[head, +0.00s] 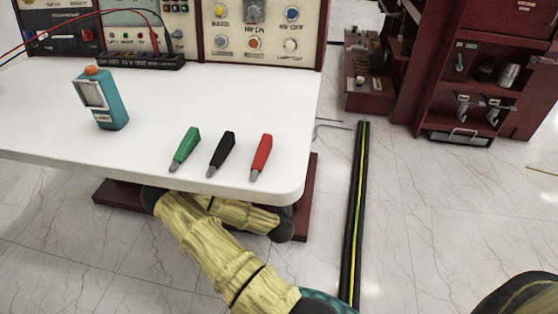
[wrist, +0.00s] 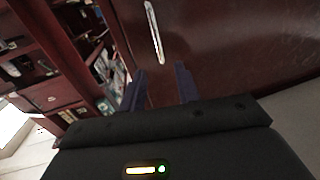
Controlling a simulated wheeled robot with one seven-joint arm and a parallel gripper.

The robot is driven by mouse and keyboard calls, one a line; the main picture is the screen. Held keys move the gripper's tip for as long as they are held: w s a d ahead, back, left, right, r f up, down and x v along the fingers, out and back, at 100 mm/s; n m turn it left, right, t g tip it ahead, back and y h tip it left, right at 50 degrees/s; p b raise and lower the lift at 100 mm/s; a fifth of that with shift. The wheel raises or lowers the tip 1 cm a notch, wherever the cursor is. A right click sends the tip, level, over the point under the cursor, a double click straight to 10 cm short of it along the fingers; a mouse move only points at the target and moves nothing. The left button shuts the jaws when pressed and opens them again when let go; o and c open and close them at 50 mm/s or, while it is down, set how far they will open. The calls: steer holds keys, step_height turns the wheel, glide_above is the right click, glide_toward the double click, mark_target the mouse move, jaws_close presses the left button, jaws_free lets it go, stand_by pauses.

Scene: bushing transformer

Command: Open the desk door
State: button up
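The dark red desk door (wrist: 235,45) fills the upper right of the wrist view. A slim silver handle (wrist: 154,33) runs lengthwise along it near its left side. My gripper (wrist: 161,74) is open, its two dark fingers spread apart and pointing at the door just below the handle in the picture. Nothing shows between the fingers, and the handle appears apart from them. In the head view the white desk top (head: 215,90) hides the door and my gripper; my yellow arm reaches in under the desk's front edge.
On the desk stand a teal handheld meter (head: 101,99) and green (head: 185,148), black (head: 221,153) and red (head: 261,155) clips. A black cable strip with a yellow line (head: 355,210) lies on the floor at right. Red shelving (head: 480,70) stands at the back right.

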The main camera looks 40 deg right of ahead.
steer(key=b+x, duration=0.2)
steer(key=x, duration=0.6)
steer(key=shift+b, duration=0.3)
steer(key=shift+c, duration=0.2)
jaws_close()
